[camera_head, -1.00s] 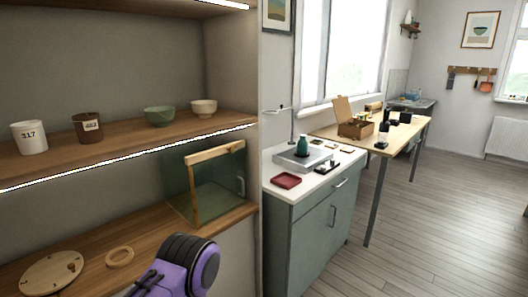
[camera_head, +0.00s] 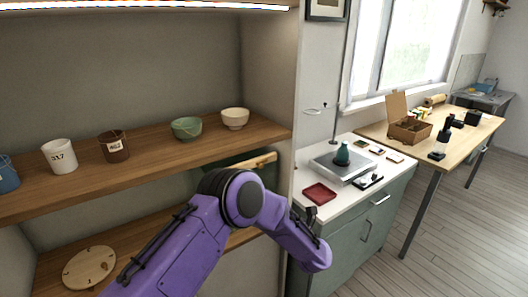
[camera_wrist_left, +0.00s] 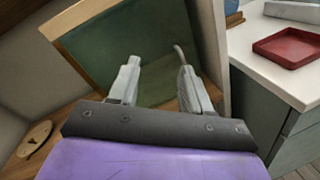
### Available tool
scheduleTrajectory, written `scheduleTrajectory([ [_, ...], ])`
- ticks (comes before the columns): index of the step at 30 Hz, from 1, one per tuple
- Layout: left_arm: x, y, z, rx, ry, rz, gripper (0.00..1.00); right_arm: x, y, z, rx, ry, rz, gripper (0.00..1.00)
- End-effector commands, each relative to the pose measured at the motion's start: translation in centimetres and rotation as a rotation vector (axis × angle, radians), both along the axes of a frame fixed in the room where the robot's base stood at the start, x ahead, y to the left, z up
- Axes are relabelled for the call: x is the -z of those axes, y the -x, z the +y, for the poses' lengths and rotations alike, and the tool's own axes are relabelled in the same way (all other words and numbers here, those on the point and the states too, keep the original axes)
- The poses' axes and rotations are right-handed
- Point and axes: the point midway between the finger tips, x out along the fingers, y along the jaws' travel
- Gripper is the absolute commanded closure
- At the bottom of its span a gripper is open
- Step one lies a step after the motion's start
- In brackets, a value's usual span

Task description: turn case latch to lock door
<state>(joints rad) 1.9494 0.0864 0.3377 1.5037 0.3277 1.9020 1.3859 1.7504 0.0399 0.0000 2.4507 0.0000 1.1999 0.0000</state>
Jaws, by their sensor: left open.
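The case is a box with greenish glass and a pale wooden frame on the lower shelf. In the head view only its top wooden rail (camera_head: 262,161) and some glass show; my purple left arm hides the rest. In the left wrist view the green glass (camera_wrist_left: 135,50) fills the middle, and a curved grey metal piece (camera_wrist_left: 180,53), perhaps the handle or latch, stands near the right fingertip. My left gripper (camera_wrist_left: 158,70) is open and empty in front of the glass. Whether its right finger touches the metal piece, I cannot tell. My right gripper is not in view.
The upper shelf (camera_head: 150,140) holds cups and bowls. A round wooden disc (camera_head: 90,268) lies on the lower shelf. Right of the shelf wall, a white counter (camera_head: 305,180) holds a red tray (camera_head: 319,194) and a scale-like device with a teal bottle (camera_head: 342,153).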

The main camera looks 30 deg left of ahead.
Motion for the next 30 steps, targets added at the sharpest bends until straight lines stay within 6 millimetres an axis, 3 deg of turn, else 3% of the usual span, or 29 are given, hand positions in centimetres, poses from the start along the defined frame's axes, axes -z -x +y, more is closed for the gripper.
scheduleTrajectory([
  [1,-4.6,-1.0,0.5,-0.081,0.092,-0.184,0.52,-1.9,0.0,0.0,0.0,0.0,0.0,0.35],
  [3,-7.6,-1.6,1.0,-0.164,0.187,-0.376,0.52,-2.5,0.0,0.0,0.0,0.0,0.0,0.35],
  [6,-9.4,-2.0,1.6,-0.219,0.25,-0.507,0.52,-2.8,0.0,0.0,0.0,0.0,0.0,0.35],
  [21,-9.3,-5.5,10.3,-0.221,0.253,-0.517,0.52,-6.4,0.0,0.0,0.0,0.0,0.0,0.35],
  [30,-9.1,-5.9,11.1,-0.217,0.252,-0.515,0.52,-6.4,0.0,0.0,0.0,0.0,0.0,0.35],
])
